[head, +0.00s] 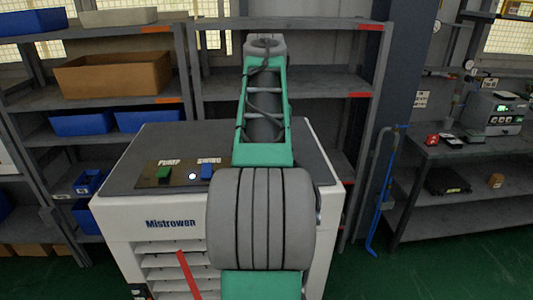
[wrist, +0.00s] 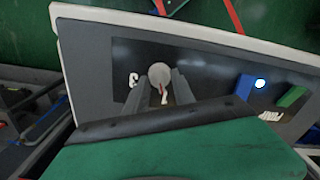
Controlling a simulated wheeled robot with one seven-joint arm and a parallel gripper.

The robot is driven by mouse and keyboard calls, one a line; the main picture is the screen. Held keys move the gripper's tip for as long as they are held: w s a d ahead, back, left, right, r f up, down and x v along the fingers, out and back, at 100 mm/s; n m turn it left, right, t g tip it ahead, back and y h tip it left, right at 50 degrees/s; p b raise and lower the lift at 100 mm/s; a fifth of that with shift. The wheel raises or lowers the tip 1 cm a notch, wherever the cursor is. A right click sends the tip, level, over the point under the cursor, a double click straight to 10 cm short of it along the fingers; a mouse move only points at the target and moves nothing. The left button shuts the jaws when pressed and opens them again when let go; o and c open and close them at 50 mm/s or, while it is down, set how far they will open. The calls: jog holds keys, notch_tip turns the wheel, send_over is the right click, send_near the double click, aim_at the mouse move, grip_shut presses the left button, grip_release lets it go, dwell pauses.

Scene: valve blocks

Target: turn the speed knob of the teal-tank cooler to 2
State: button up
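The cooler (head: 175,225), a white cabinet with a dark grey top and the name Mistrowen, stands in the middle of the head view. My arm hides the right part of its panel, and I cannot make out a teal tank. In the wrist view the pale round speed knob (wrist: 159,73) sits on the dark panel, with a red pointer mark towards my gripper. A white marking (wrist: 133,79) is left of the knob; I cannot read it surely. My gripper (wrist: 161,82) has its grey fingers on either side of the knob; contact is unclear.
On the panel are a green pump switch (head: 164,173), a blue swing switch (head: 207,171) and a lit white lamp (head: 192,177). Shelves with bins (head: 112,74) stand behind. A bench (head: 455,153) with instruments is at the right, beside a blue hose (head: 377,215).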

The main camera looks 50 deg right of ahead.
jog(key=o, duration=0.4)
jog(key=shift+f, duration=0.15)
jog(key=shift+o, duration=0.2)
